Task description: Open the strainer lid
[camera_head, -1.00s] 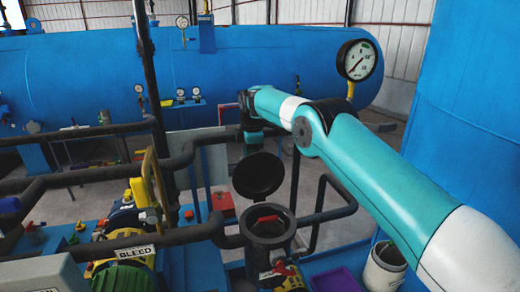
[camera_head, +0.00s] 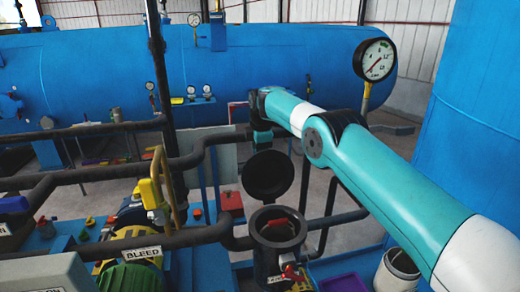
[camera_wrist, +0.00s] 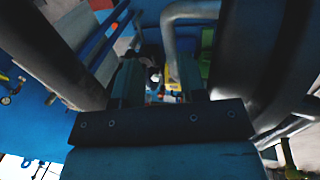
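The strainer (camera_head: 278,232) is a dark, open-topped pot at the lower middle of the head view, with a red piece visible inside its mouth. Its round black lid (camera_head: 268,176) stands raised, nearly upright, at the back of the rim. My arm reaches in from the right, and its wrist end is just above and behind the lid. My gripper's fingertips cannot be made out in the head view. In the wrist view my gripper (camera_wrist: 160,82) has its two dark fingers apart with nothing clearly between them. Whether it touches the lid cannot be told.
Dark pipes (camera_head: 195,238) run left of and behind the strainer. A yellow lever (camera_head: 151,193) and a pressure gauge (camera_head: 374,59) stand nearby. A white bucket (camera_head: 397,272) is at the lower right. A large blue tank (camera_head: 100,70) fills the back.

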